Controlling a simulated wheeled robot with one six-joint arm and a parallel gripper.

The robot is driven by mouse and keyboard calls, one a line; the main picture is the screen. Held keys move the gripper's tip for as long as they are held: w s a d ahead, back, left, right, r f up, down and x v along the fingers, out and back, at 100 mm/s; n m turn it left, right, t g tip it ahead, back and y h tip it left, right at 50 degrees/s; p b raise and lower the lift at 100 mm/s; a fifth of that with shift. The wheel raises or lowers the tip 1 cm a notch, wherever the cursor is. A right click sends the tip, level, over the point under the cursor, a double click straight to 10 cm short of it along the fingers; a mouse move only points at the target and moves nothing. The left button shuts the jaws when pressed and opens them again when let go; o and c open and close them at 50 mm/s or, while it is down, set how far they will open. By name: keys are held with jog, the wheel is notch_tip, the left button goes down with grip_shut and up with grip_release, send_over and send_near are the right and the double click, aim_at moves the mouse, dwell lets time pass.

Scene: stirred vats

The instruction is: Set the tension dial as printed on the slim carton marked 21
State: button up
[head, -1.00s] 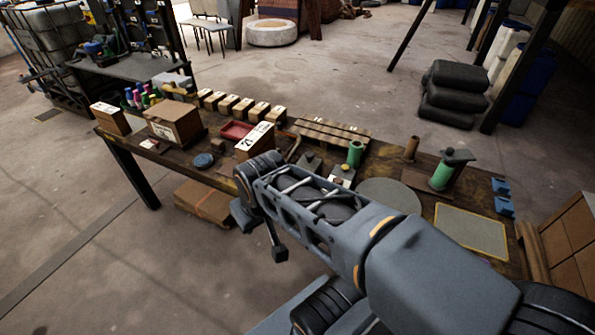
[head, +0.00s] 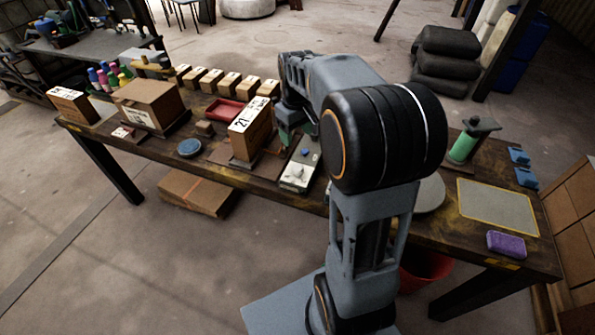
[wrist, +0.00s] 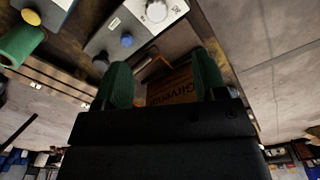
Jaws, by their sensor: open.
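The slim carton (head: 251,132) marked 21 stands upright on the table. Its large 21 shows, but the small print is too fine to read. To its right is a grey control box (head: 300,172) with a pale knob and a blue button. In the wrist view the box (wrist: 112,30) shows the white dial (wrist: 157,10) with marks beside it and the blue button (wrist: 127,40). My gripper (wrist: 162,64) is open, with green fingers. Brown printed cardboard (wrist: 172,88) shows between and beyond the fingers. In the head view my gripper (head: 291,135) is just right of the carton, partly hidden by my arm.
A larger carton (head: 150,104), a red tray (head: 224,111), a blue disc (head: 190,148) and a row of small boxes (head: 228,84) stand left and behind. A second box with a yellow button (wrist: 32,17) shows in the wrist view. A purple block (head: 506,244) lies front right.

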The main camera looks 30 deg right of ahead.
aim_at(298, 168)
jog(key=f, duration=0.4)
jog(key=f+b, duration=0.1)
jog(key=f, duration=0.9)
jog(key=shift+w+d+f+b, duration=0.15)
jog(key=shift+w+d+b, duration=0.1)
jog(key=shift+d+b, duration=0.1)
jog(key=shift+c, duration=0.5)
jog(key=c, duration=0.8)
jog(key=m+p, duration=0.1)
jog(key=m, duration=0.3)
jog(key=shift+m, duration=0.4)
jog(key=shift+m+p, duration=0.35)
jog(key=shift+m, duration=1.95)
